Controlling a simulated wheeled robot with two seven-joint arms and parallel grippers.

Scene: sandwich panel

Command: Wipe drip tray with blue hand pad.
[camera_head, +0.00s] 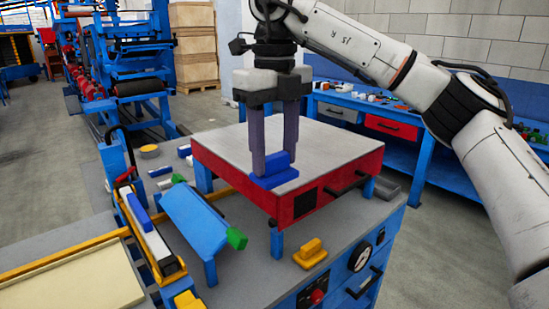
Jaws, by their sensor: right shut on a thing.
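My right gripper (273,165) points straight down at the centre of the picture, its two purple-grey fingers shut on the raised grip of a blue hand pad (276,181). The pad's flat base is at the near edge of the light grey top (325,145) of a red, box-like unit; it seems to rest on it. I cannot tell for sure which part is the drip tray; this grey top is the flat surface under the pad. My left gripper is not in view.
A yellow gripped block (310,253) lies in front on the grey bench. A yellow-framed panel (75,278) is at lower left. A blue workbench (400,150) with small parts stands behind.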

